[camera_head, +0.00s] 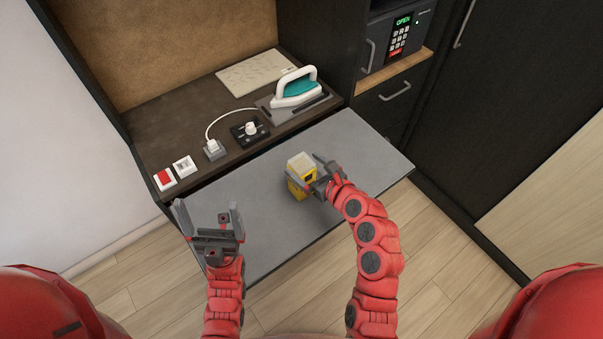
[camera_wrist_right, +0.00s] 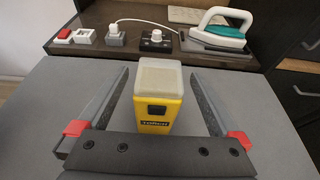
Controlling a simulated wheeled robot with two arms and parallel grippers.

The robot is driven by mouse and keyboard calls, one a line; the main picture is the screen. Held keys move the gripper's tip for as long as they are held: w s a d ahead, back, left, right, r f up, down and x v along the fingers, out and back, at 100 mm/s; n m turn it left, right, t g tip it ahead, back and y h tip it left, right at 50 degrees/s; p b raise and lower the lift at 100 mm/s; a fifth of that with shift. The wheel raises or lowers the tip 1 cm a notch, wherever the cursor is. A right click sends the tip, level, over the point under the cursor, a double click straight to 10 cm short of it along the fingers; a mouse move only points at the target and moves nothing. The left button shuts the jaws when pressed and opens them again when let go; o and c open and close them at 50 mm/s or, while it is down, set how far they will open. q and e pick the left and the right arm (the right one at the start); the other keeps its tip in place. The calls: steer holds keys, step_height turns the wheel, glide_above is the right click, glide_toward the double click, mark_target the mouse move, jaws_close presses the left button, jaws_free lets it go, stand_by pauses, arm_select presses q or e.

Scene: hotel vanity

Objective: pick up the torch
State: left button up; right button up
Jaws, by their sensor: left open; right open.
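The torch (camera_head: 297,187) is a yellow block with a pale, translucent top and a dark button on its side. It stands upright on the grey pull-out board. In the right wrist view the torch (camera_wrist_right: 157,98) is between the two fingers, with a gap visible on each side. My right gripper (camera_head: 308,177) is open around the torch and partly hides it in the head view; its fingers also show in the right wrist view (camera_wrist_right: 160,105). My left gripper (camera_head: 208,222) is open and empty, over the left end of the board.
The grey board (camera_head: 345,140) is otherwise bare. On the dark counter behind stand a white and teal iron (camera_head: 296,90), a black dial panel (camera_head: 249,131), a plugged-in socket (camera_head: 213,150) and a red switch (camera_head: 164,179). A safe (camera_head: 398,38) is at the back right.

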steer(key=shift+x, duration=0.95)
jaws_close()
